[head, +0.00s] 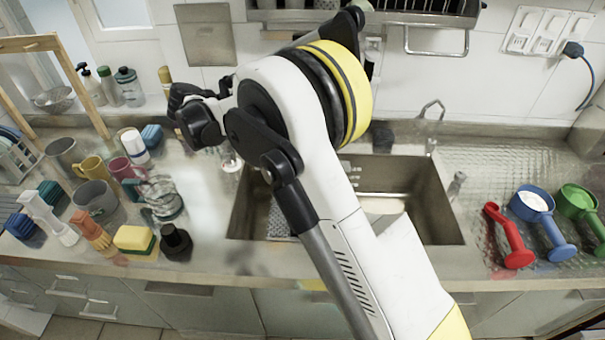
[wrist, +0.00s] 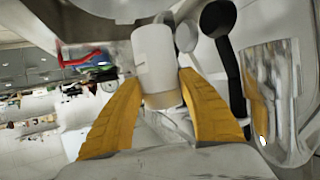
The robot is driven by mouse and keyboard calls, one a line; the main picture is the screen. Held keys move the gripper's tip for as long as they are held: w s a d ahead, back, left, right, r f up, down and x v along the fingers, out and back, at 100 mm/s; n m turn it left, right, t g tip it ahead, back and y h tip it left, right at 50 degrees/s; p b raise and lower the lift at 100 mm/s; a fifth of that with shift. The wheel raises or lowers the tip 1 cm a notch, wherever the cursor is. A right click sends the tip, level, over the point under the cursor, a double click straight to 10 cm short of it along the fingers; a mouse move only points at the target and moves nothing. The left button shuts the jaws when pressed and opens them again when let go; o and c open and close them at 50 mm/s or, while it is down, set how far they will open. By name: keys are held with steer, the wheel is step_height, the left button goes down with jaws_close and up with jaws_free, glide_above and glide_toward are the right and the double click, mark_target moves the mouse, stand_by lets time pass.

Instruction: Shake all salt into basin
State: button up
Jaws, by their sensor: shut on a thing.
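My gripper (wrist: 158,90) shows in the wrist view with its yellow fingers closed around a white cylinder (wrist: 154,52), which looks like the salt shaker. The cylinder's far end and any openings cannot be made out. In the head view my arm crosses the middle of the picture, and the fingers and the held shaker cannot be clearly seen. The sink basin (head: 432,205) is set in the counter, with my arm hiding its middle. A small clear shaker-like item (head: 457,185) stands at the right of the basin. Salt itself is not visible.
Cups, a glass jar (head: 163,200), a sponge (head: 134,238) and brushes crowd the left counter. Red (head: 510,240), blue (head: 548,228) and green (head: 580,203) scoops lie on the right. The faucet (head: 430,125) stands behind the basin. A rack hangs above.

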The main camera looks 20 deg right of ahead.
steer(key=shift+s+d+r, duration=0.1)
steer(key=shift+d+r, duration=0.05)
steer(key=shift+r, duration=0.05)
step_height(320, 180, up, 6)
steer(key=p, duration=0.4)
steer(key=shift+f, duration=0.1)
stand_by(0.4)
